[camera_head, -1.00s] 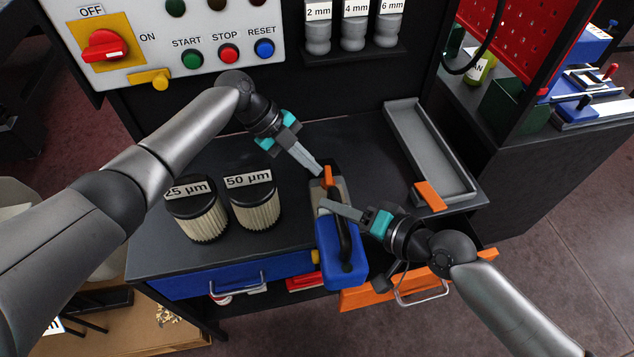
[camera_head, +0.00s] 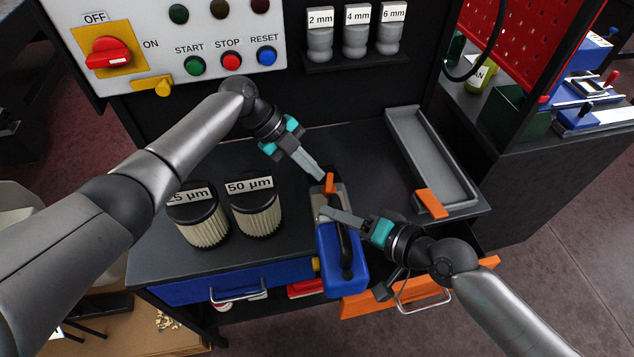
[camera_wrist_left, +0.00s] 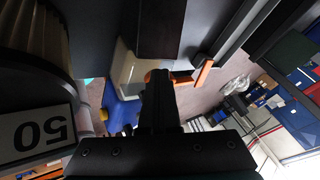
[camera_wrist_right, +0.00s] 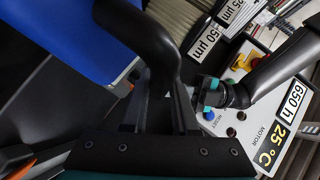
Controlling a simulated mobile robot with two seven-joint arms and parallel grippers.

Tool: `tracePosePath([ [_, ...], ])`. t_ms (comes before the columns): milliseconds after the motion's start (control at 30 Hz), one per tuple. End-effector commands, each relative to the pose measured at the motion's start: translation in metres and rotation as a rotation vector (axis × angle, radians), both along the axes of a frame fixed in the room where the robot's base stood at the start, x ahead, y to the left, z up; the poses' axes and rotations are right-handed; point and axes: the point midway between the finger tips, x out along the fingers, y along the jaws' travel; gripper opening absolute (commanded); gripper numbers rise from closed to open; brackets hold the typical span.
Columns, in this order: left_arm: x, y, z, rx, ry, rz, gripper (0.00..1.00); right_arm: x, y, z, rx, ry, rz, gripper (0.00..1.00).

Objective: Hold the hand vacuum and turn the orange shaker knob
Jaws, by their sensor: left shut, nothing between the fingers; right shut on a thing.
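The hand vacuum (camera_head: 340,268), with a blue body, a beige front and a black handle, is upright at the front edge of the dark table. My right gripper (camera_head: 326,212) is shut on its black handle. The handle (camera_wrist_right: 150,42) and blue body (camera_wrist_right: 75,35) also show in the right wrist view. The orange shaker knob (camera_head: 329,184) stands at the vacuum's far end. My left gripper (camera_head: 322,178) is shut and empty, its tips right beside the knob.
Two filters, 25 µm (camera_head: 204,226) and 50 µm (camera_head: 258,216), stand left of the vacuum. A grey tray (camera_head: 418,150) with an orange end lies to the right. An orange drawer (camera_head: 365,303) is open at the front. A switch panel (camera_head: 225,30) rises behind.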

Motion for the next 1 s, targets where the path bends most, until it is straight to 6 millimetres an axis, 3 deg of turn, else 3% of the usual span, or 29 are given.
tracePosePath([
  [467,0.008,0.016,0.003,0.001,-0.001,0.0,0.0,-0.002,0.0,-0.003,-0.001,0.008,0.002,0.0],
  [1000,0.011,0.074,0.082,0.002,-0.001,0.002,0.0,-0.001,-0.001,-0.002,-0.003,0.004,-0.001,0.0],
])
